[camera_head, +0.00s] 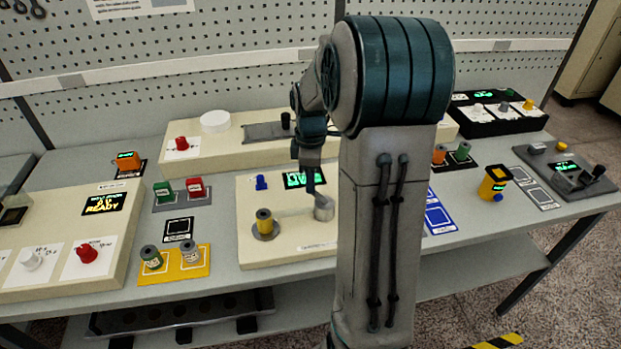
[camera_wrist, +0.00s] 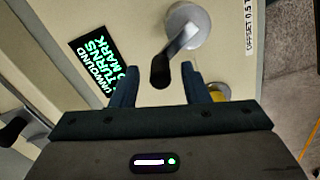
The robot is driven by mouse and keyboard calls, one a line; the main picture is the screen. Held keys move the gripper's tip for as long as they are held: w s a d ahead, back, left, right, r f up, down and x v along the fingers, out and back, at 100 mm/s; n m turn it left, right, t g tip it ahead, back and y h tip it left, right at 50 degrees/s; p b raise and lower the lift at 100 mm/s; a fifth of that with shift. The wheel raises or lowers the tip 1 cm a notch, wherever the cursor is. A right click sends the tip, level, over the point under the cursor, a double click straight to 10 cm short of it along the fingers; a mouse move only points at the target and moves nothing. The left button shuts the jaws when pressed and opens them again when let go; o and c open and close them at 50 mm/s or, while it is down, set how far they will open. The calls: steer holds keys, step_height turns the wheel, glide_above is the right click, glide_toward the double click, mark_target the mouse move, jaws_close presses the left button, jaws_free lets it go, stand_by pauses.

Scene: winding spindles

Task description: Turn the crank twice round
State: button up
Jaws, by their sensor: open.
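The crank shows in the wrist view as a round grey hub (camera_wrist: 188,25) with a metal arm ending in a black handle (camera_wrist: 160,74). My gripper (camera_wrist: 160,69) is open, one finger on each side of the black handle, with visible gaps. In the head view my gripper (camera_head: 309,183) points down just behind the hub. A spool with yellow winding (camera_head: 265,222) sits left of the crank. A green-lit display (camera_wrist: 101,58) reads "UNWOUND", "TURNS", "MARK".
A blue knob (camera_head: 261,182) is on the box near the display. An orange tray (camera_head: 174,266) with two spools lies to the left. Another cream box (camera_head: 225,150) stands behind. A yellow-and-black block (camera_head: 493,181) and a grey crank unit (camera_head: 570,175) are at the right.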

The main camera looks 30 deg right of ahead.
steer(key=shift+f, duration=0.7)
jaws_close()
steer(key=shift+d+m, duration=0.1)
steer(key=shift+m, duration=0.2)
